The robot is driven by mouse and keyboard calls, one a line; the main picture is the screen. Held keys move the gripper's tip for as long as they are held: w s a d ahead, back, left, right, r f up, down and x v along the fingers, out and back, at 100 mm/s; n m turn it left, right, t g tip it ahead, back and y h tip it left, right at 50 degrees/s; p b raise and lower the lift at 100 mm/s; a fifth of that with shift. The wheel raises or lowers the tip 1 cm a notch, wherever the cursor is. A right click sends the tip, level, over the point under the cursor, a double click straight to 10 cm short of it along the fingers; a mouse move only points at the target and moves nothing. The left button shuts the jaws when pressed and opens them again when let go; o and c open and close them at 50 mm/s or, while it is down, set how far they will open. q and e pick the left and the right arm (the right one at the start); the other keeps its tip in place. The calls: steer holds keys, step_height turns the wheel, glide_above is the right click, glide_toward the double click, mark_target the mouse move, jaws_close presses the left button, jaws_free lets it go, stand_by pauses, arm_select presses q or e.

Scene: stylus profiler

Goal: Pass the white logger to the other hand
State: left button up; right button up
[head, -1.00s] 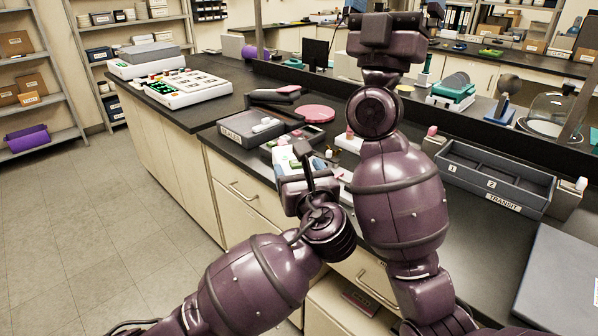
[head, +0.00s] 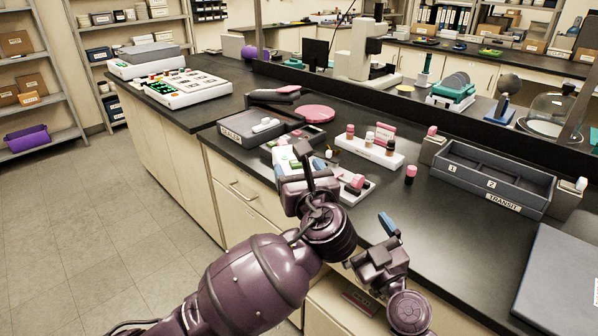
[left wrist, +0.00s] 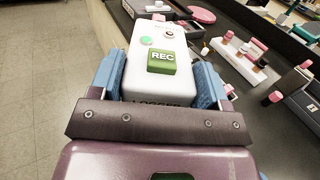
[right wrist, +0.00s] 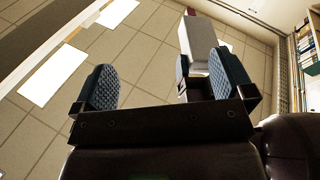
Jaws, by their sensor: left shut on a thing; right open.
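The white logger, with a green REC button, shows in the left wrist view (left wrist: 137,82) between the blue finger pads of my left gripper (left wrist: 160,88), which is shut on it. In the head view my left gripper (head: 298,180) holds it above the bench's front edge, mostly hiding it. My right gripper (head: 382,248) is lower and to the right, apart from it, open and empty. In the right wrist view the open fingers (right wrist: 162,78) point up towards the ceiling. A pale block, apparently the logger (right wrist: 197,45), shows beyond the right-hand finger.
A white rack with small bottles (head: 385,155) stands on the black bench behind the grippers. A grey TRANSIT tray (head: 478,190) is at right, a grey labelled tray (head: 238,136) at left. A pink disc (head: 316,113) lies behind. Bench right of the right gripper (head: 460,245) is clear.

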steer(key=s+a+f+m+g, duration=0.1)
steer(key=s+f+m+g, duration=0.55)
steer(key=s+f, duration=1.7)
steer(key=d+g+h, duration=0.2)
steer(key=d+h, duration=0.4)
steer(key=d, duration=0.6)
